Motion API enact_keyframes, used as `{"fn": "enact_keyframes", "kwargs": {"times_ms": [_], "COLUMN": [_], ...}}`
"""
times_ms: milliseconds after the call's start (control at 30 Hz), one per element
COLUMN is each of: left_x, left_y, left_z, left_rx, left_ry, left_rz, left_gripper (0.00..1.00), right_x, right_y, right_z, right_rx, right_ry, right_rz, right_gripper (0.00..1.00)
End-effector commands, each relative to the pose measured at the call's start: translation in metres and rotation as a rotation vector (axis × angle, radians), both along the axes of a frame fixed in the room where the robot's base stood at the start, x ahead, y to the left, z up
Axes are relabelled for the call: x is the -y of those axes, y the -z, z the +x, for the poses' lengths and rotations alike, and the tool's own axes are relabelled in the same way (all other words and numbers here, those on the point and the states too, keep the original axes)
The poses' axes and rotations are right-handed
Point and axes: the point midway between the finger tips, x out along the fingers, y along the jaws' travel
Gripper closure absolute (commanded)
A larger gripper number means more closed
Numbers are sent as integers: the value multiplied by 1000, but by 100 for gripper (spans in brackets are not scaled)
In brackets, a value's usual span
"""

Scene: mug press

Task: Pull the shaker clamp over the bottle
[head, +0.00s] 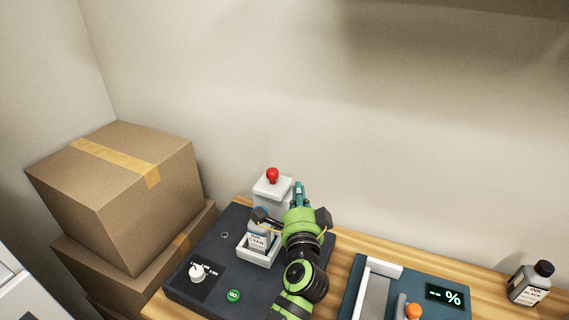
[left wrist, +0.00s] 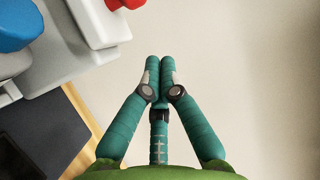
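The shaker (head: 255,285) is a dark slab with a white holder (head: 257,259) on it. A bottle with an ink label (head: 258,241) and a blue cap stands in the holder, partly hidden by my gripper. The white clamp (head: 268,189) with a red knob (head: 272,175) rises behind the bottle. My left gripper (head: 299,188) is just right of the clamp. In the left wrist view its teal fingers (left wrist: 160,65) meet with nothing seen between them. The red knob (left wrist: 127,3) and the blue cap (left wrist: 13,26) lie left of them there, apart. My right gripper is not in view.
A dial (head: 197,272) and a green button (head: 233,295) sit on the shaker's front. A blue device (head: 440,310) with a percent display stands to the right. A black-capped bottle (head: 530,284) is at the far right. Cardboard boxes (head: 125,195) are stacked left. A wall stands behind.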

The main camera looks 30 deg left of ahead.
Motion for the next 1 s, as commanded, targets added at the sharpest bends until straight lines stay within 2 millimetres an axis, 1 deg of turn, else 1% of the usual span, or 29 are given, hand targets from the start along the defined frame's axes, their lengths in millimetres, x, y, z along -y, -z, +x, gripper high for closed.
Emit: {"fn": "enact_keyframes", "kwargs": {"times_ms": [67, 200, 300, 333, 467, 567, 700, 800, 1000], "left_x": [1, 1, 1, 1, -3, -10, -23, -32, -47], "left_y": [-2, -2, -2, -2, -3, -6, -8, -8, -9], "left_z": [1, 1, 1, 1, 8, 21, 46, 63, 90], "left_rx": [3, 2, 2, 2, 1, 2, 2, 1, 2], "left_ry": [3, 2, 2, 2, 2, 0, 0, 0, 0], "left_rz": [11, 9, 8, 8, 9, 10, 10, 9, 8], "left_gripper": [100, 100, 100, 100, 100, 100, 100, 100, 100], "right_x": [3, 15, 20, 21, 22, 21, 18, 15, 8], "right_y": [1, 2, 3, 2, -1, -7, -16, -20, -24], "right_z": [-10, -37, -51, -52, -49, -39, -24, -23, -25], "right_rx": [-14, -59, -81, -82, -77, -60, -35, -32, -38], "right_ry": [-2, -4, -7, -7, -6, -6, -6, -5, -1], "right_rz": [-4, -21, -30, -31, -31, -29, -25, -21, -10], "right_gripper": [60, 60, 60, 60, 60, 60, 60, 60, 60]}}
